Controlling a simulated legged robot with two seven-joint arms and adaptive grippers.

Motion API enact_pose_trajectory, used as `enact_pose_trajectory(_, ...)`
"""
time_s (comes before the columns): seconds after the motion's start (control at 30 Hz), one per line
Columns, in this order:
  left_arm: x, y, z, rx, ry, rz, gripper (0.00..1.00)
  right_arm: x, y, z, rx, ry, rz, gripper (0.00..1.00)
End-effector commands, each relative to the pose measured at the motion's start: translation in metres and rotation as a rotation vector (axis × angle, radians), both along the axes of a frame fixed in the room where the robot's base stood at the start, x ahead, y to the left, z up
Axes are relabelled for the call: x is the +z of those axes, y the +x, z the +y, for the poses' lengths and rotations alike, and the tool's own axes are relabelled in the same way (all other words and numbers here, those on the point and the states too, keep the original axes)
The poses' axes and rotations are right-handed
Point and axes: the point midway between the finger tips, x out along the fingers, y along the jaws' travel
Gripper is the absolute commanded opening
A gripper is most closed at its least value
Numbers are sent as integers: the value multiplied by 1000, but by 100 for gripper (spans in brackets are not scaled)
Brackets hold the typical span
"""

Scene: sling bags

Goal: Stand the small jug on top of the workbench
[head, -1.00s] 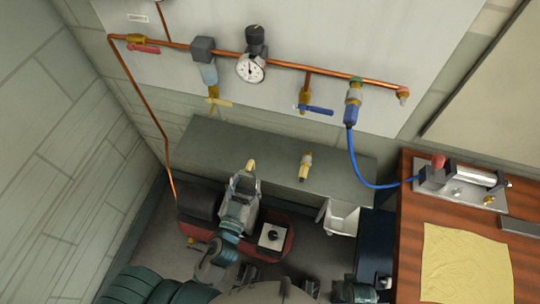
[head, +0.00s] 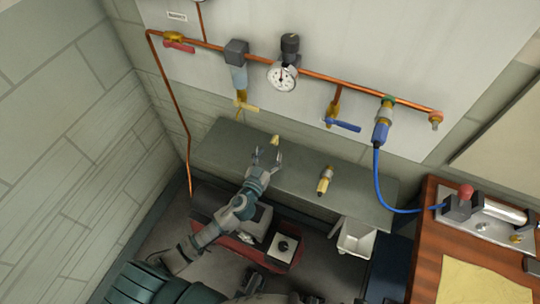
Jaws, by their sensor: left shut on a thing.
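My left gripper (head: 267,155) reaches up from the bottom left, over the grey shelf below the pipes. It is shut on a small yellow brass-coloured piece (head: 275,141) that shows at its fingertips. Whether this piece touches the shelf is hard to tell. The wooden workbench (head: 425,235) stands at the right, well away from this gripper. I cannot make out a clear jug; a white open container (head: 356,237) sits low by the shelf's front right.
The grey shelf (head: 225,150) carries a brass fitting (head: 325,180) right of my gripper. A blue hose (head: 378,180) runs from the copper pipe to a cylinder device (head: 485,215) on the workbench. A yellow cloth (head: 480,282) covers its front. A red machine (head: 240,250) stands below the shelf.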

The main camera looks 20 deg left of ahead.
Motion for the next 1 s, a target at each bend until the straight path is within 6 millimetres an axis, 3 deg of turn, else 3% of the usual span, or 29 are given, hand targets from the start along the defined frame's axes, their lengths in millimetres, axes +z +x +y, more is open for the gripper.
enact_pose_trajectory(0.4,-5,0,0,0,0,-1,27,5,2,0,0,3,-16,40)
enact_pose_trajectory(0.43,-5,0,0,0,1,-1,74,5,3,0,0,3,-18,40)
enact_pose_trajectory(0.53,-5,0,0,0,1,-1,98,5,3,0,0,3,-17,40)
enact_pose_trajectory(0.93,-3,0,0,-1,1,-2,98,6,2,0,0,2,-12,40)
enact_pose_trajectory(1.0,-5,-9,-1,-1,-1,1,98,5,-2,0,0,-1,3,40)
